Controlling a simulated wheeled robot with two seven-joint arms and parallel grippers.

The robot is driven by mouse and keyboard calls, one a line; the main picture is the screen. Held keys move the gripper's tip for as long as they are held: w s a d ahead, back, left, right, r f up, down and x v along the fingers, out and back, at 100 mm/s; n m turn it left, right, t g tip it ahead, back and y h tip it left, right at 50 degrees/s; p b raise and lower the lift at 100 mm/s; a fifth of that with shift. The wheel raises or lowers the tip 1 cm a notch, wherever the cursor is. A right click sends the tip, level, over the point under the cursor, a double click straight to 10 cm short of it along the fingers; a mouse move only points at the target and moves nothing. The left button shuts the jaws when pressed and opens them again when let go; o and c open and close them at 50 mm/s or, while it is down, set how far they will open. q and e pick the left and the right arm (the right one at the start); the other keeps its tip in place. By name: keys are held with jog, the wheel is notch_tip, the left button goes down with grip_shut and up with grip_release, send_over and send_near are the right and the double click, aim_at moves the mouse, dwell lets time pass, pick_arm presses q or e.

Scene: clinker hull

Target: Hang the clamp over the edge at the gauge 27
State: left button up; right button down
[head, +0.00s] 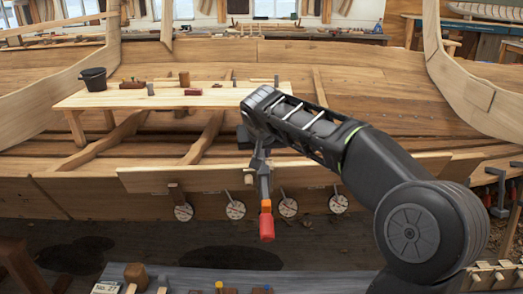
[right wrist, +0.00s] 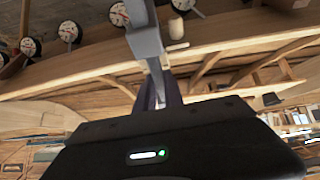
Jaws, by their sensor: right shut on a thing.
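My right gripper (head: 258,150) is shut on a clamp (head: 263,185), a grey metal bar with an orange and red handle hanging downward. In the right wrist view the grey bar (right wrist: 145,42) stands out from between my fingers (right wrist: 160,90). The clamp is in front of the plank edge (head: 150,181); I cannot tell whether it touches. Round white gauges hang below the plank: far left (head: 184,211), left of the clamp (head: 235,209), right of it (head: 288,207) and farther right (head: 339,203). Their numbers are too small to read. My left gripper is out of view.
A wooden board (head: 170,97) carries a black bucket (head: 94,79) and small tools behind the plank. A front bench (head: 190,279) holds small items and a card (head: 105,287) that seems to read No 27. Curved frames rise at both sides.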

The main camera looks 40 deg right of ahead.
jog(key=shift+w+d+f+b, duration=0.1)
jog(key=shift+w+f+b, duration=0.05)
jog(key=shift+f+b, duration=0.15)
jog(key=shift+w+d+f+b, duration=0.1)
jog(key=shift+w+f+b, duration=0.05)
jog(key=shift+f, duration=0.25)
jog(key=shift+f+b, duration=0.35)
jog(key=shift+b, duration=0.05)
dwell(0.6)
jog(key=c, duration=1.4)
grip_release()
jog(key=shift+s, duration=0.1)
jog(key=shift+o, duration=0.2)
jog(key=shift+f, duration=0.2)
jog(key=shift+v, duration=4.05)
